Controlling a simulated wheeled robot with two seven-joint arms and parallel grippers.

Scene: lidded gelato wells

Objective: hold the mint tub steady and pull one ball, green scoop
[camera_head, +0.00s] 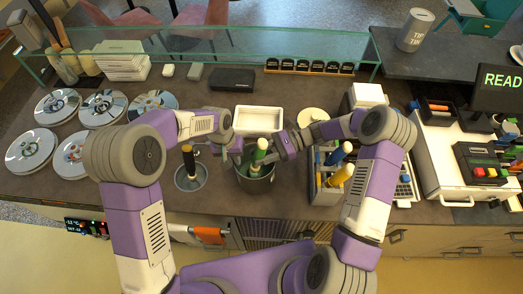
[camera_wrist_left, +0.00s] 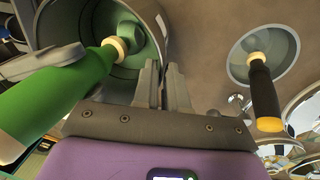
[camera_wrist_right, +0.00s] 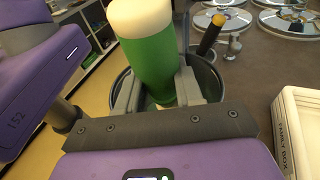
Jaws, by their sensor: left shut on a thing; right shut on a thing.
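The mint tub (camera_head: 268,184) is a round metal well in the counter's middle, with green inside that shows in the left wrist view (camera_wrist_left: 150,32). My left gripper (camera_head: 236,152) is at its left rim; in the left wrist view its fingers (camera_wrist_left: 165,85) are close together, shut on the tub's wall. The green scoop (camera_head: 261,146) stands in the tub with its pale-ended handle up. My right gripper (camera_head: 280,150) is shut on that green handle (camera_wrist_right: 152,62), one finger on each side. The scoop's head is mostly hidden in the right wrist view.
A metal pot (camera_head: 203,184) with a black-handled scoop (camera_head: 188,158) stands just left of the tub. A white tray (camera_head: 258,113) lies behind. A caddy (camera_head: 325,192) with blue and yellow handles is at right. Several round lids (camera_head: 58,106) lie at left. A glass guard runs behind.

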